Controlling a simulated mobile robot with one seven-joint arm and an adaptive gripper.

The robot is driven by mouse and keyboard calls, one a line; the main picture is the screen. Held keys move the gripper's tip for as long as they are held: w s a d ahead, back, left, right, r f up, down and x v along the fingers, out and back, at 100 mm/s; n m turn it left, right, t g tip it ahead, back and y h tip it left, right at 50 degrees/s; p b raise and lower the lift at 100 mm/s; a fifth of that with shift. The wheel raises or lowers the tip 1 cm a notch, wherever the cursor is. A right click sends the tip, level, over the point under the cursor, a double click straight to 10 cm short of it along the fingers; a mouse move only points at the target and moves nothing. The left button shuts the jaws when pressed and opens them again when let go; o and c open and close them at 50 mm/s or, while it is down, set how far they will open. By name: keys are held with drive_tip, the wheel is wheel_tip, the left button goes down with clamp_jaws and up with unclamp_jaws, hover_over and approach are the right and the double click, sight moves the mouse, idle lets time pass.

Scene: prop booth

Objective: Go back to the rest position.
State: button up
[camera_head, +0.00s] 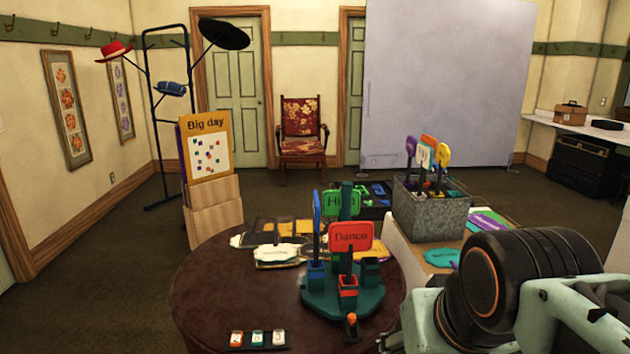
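The end of my arm and part of my gripper (500,325) show at the lower right, with a black rounded housing with an orange ring and pale green links. They are close to the camera and cut off by the frame's edges. The fingertips do not show clearly, so I cannot tell whether the gripper is open or shut. I see nothing clearly held. A round dark table (215,290) is left of it, bearing a teal stand (318,301) with several cups and upright signs, one red and reading "Dance" (350,237).
A grey metal bin (430,216) of prop signs stands on a side surface behind my arm. Flat signs (277,254) lie on the table, with number tiles (258,339) at its front. A "Big day" board (208,149) stands behind left. Floor at the left is clear.

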wheel_tip(320, 180, up, 15)
drive_tip(key=s+p, duration=0.2)
drive_tip(key=p, duration=1.6)
drive_tip(key=shift+a+r+g, duration=0.2)
drive_tip(key=shift+a+g, duration=0.05)
drive_tip(key=shift+g, duration=0.05)
